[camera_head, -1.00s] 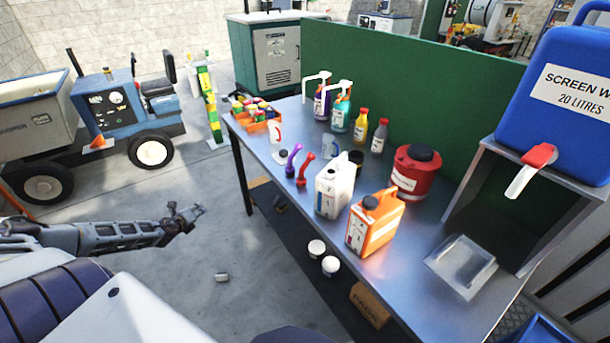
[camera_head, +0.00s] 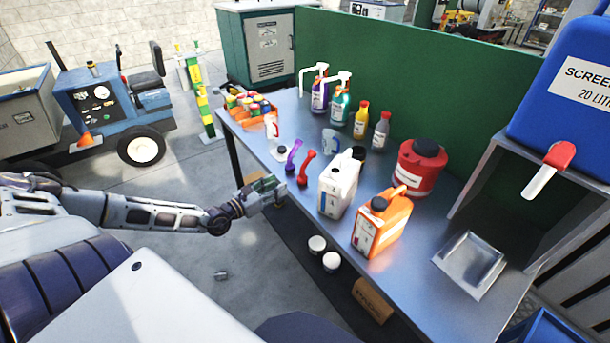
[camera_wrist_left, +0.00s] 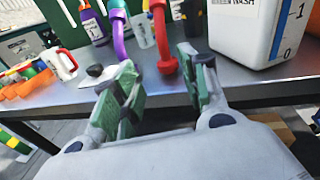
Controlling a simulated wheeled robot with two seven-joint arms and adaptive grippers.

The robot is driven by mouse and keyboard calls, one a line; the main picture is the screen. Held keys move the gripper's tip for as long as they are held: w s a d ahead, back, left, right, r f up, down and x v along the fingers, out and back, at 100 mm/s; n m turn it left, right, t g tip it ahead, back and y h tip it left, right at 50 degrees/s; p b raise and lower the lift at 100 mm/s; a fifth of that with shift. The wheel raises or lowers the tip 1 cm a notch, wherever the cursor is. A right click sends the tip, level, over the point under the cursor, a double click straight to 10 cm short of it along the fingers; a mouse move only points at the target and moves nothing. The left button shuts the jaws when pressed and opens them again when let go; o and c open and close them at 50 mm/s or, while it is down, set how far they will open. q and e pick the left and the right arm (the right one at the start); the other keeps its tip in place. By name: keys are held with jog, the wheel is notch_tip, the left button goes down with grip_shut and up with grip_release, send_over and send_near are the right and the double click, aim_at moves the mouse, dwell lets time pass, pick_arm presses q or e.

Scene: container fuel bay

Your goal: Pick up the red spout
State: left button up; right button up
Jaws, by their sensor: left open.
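The red spout (camera_head: 305,168) stands on the metal table (camera_head: 287,205) near its left part, between a purple spout (camera_head: 292,155) and a white jug (camera_head: 338,185). In the left wrist view the red spout (camera_wrist_left: 161,38) rises just beyond and between the fingers, its top cut off by the frame. My left gripper (camera_head: 277,187) is at the table's front edge, short of the red spout. In the left wrist view the left gripper (camera_wrist_left: 160,88) has its green-padded fingers apart with nothing between them. My right gripper is not in view.
The white jug stands right of the red spout, with an orange jerrycan (camera_head: 382,222) and red can (camera_head: 418,167) further right. A dark cap (camera_wrist_left: 95,70) lies left of the purple spout. A green panel (camera_head: 400,85) runs behind the table.

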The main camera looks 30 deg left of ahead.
pick_arm(q)
jog(key=shift+s+d+r+m+t+h, duration=0.15)
jog(key=shift+r+m+t+h, duration=0.15)
jog(key=shift+r+m, duration=0.65)
jog(key=shift+f, duration=0.1)
jog(key=shift+w, duration=0.25)
